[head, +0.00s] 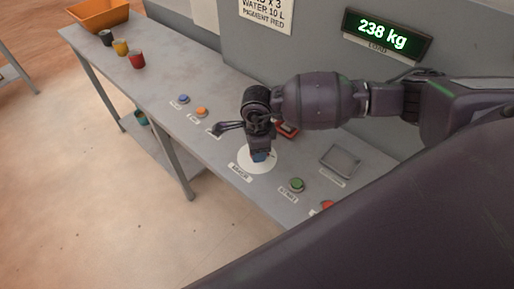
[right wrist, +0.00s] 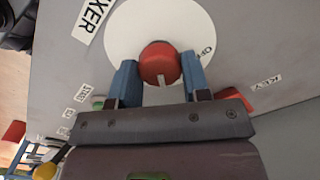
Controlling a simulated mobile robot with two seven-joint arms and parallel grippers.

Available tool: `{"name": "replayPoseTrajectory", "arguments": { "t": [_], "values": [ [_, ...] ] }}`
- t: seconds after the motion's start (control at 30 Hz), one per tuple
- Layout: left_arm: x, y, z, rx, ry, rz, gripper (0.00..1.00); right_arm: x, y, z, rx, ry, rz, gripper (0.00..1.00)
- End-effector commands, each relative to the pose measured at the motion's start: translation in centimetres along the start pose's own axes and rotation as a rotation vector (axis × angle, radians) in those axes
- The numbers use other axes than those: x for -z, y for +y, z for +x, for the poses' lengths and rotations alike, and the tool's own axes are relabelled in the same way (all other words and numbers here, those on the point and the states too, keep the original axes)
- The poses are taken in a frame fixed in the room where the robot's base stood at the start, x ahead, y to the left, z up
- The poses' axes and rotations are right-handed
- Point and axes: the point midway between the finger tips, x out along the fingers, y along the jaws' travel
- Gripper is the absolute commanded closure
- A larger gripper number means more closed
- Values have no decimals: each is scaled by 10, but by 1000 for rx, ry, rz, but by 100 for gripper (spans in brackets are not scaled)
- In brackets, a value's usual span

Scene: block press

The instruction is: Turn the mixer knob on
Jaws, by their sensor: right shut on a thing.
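The mixer knob (right wrist: 159,63) is red and round, with a small white mark on its lower edge in the right wrist view. It sits on a white round dial (right wrist: 125,35) with an OFF label (right wrist: 208,48) at the dial's right side. A MIXER label (right wrist: 93,14) lies beside the dial. My right gripper (right wrist: 160,80) is shut on the knob, with one blue finger on each side. In the head view my right gripper (head: 259,156) points down over the white dial (head: 244,162) and hides the knob. My left gripper is not in view.
A green button (head: 297,184), a red button (head: 327,206) and a grey square panel (head: 341,161) lie near the dial. Blue (head: 183,99) and orange (head: 201,112) buttons lie farther along. Several cups and an orange bin (head: 98,15) stand at the far end. A display (head: 388,36) reads 238 kg.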

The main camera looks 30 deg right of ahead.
Motion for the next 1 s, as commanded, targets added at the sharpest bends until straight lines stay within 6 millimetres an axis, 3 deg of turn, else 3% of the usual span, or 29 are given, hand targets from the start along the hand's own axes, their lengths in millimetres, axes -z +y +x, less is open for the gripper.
{"name": "replayPoseTrajectory", "arguments": {
  "t": [0.4, 0.9, 0.93, 1.0],
  "values": [
    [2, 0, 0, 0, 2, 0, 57, 0, 0, 0, 0, 1, 161, 80],
    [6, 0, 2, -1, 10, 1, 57, 0, 0, 0, 0, 0, 177, 80],
    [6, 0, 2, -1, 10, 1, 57, 0, 0, 0, 0, 0, 177, 54],
    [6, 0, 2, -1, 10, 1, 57, 0, 0, 0, 0, 0, 177, 43]
  ]
}}
